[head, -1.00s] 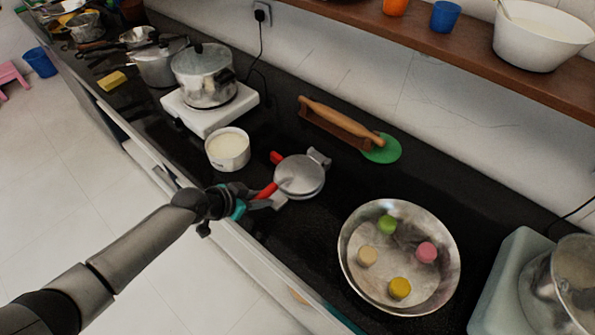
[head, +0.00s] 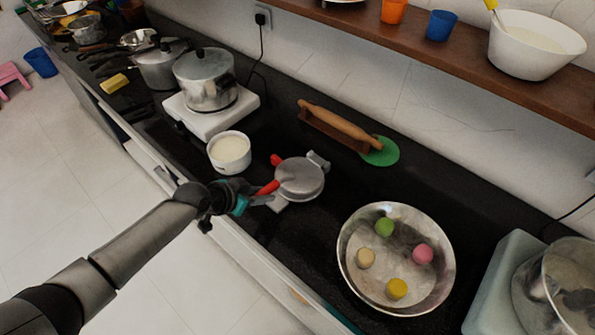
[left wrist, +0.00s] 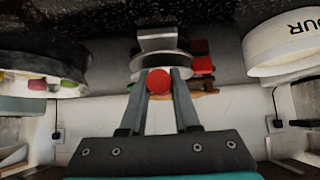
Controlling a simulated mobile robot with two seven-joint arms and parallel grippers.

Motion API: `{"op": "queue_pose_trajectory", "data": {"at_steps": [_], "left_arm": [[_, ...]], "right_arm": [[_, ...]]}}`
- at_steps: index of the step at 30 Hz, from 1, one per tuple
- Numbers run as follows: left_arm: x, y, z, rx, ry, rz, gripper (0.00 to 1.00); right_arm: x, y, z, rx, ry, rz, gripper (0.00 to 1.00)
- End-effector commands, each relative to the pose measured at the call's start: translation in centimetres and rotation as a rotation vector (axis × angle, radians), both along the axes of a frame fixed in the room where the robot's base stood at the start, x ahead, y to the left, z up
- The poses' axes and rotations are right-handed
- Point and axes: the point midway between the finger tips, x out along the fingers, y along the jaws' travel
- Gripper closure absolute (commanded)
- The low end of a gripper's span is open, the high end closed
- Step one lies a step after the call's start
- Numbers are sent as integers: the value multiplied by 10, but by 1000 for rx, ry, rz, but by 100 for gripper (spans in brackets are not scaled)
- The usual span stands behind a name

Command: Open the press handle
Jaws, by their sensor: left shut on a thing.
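A round metal press (head: 300,178) sits closed on the dark counter in the middle of the head view. Its red press handle (head: 268,187) points left toward the front edge. My left gripper (head: 246,199) is shut on the end of this handle. In the left wrist view the red handle end (left wrist: 158,81) shows between the two fingers of my left gripper (left wrist: 159,95), with the grey press (left wrist: 162,52) behind it. A second red part (head: 277,158) shows at the press's far left side. My right gripper is not in view.
A steel bowl (head: 352,286) with several coloured dough balls stands right of the press. A white pot (head: 230,156) stands close on its left. A rolling pin (head: 340,121) and green disc (head: 388,152) lie behind. A cooker (head: 205,80) stands farther left.

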Motion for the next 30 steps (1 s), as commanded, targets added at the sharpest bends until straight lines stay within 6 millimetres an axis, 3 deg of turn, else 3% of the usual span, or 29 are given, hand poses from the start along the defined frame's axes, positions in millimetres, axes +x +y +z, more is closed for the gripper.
{"op": "queue_pose_trajectory", "data": {"at_steps": [3,16,30], "left_arm": [[3,-2,11,-3,-7,-1,90],[4,-3,13,-3,-6,0,90],[13,-10,43,-4,-7,0,90]], "right_arm": [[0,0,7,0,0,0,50],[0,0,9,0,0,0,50],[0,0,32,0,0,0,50]]}}
